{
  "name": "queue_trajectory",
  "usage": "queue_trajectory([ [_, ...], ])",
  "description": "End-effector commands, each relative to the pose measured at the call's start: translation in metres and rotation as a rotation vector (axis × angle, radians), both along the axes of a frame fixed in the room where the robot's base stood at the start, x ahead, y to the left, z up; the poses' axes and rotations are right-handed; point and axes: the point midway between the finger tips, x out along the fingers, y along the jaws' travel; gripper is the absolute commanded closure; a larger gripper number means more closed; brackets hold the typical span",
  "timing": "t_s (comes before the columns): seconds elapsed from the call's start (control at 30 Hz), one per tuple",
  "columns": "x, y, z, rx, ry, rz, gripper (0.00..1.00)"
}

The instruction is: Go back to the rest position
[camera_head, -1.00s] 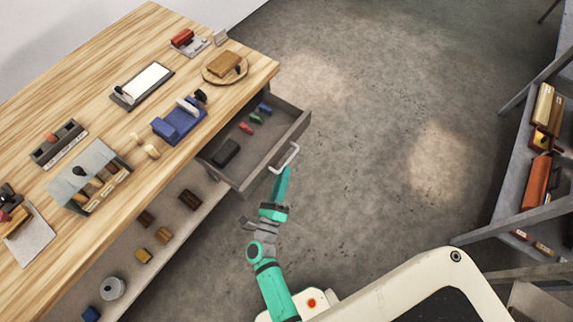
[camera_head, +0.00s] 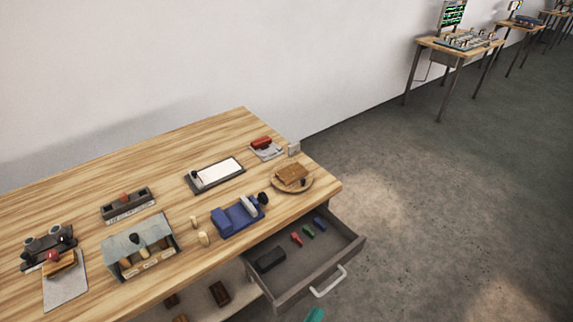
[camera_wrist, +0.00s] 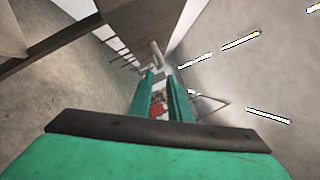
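My gripper (camera_wrist: 161,76) shows in the wrist view as two teal fingers with a gap between them. It is open and I see nothing held. A pale bar beyond the fingertips (camera_wrist: 156,49) looks like the drawer handle; I cannot tell how far it is from them. In the head view only a teal tip of my arm's end shows at the bottom edge, just below the white drawer handle (camera_head: 328,282). The drawer (camera_head: 340,256) stands pulled out from the workbench, with a dark block (camera_head: 270,259) and small red, green and blue pieces inside.
The wooden workbench (camera_head: 160,160) carries a blue device (camera_head: 238,217), a round board (camera_head: 292,178), a clipboard-like tray (camera_head: 215,174) and a grey-topped box (camera_head: 140,245). A lower shelf holds brown blocks. Open floor lies to the right; other tables stand far back.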

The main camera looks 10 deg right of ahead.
Motion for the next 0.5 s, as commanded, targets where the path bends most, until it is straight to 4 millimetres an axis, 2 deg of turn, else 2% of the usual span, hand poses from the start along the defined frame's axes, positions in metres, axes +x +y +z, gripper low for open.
queue_trajectory([
  [0.13,-0.004,0.002,0.001,-0.019,0.017,0.007,0.83],
  [0.23,-0.015,0.012,0.008,-0.088,0.074,0.037,0.83],
  [0.37,-0.039,0.035,0.026,-0.273,0.212,0.107,0.83],
  [0.5,-0.07,0.065,0.049,-0.531,0.384,0.191,0.83],
])
